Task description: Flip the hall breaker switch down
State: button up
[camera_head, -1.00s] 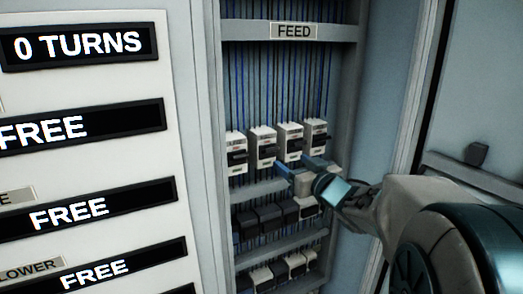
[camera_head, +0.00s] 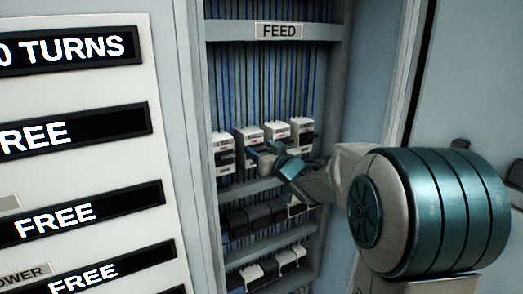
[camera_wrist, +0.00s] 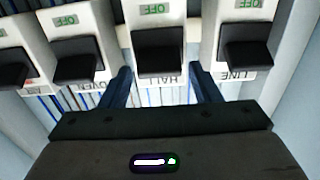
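The hall breaker (camera_wrist: 158,45) is a white block with a black lever, its "HALL" label upside down in the wrist view. A green "OFF" marking shows on it, on the far side of the lever from the label. In the head view it is the second breaker (camera_head: 247,133) from the left in the upper row. My gripper (camera_wrist: 158,75) is open, its two dark blue fingers on either side of the hall breaker's lever end. In the head view my gripper (camera_head: 262,152) is in front of the breaker row and partly covers it. I cannot tell whether the fingers touch it.
The line breaker (camera_wrist: 245,45) and oven breaker (camera_wrist: 78,55) stand close on either side. Another breaker (camera_head: 302,131) ends the row at the right. Dark blocks (camera_head: 238,222) fill the row below. The cabinet's frame (camera_head: 195,120) and a display panel (camera_head: 80,180) are at left.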

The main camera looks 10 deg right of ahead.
jog(key=c, duration=0.7)
jog(key=shift+f+b, duration=0.15)
jog(key=shift+b, duration=0.2)
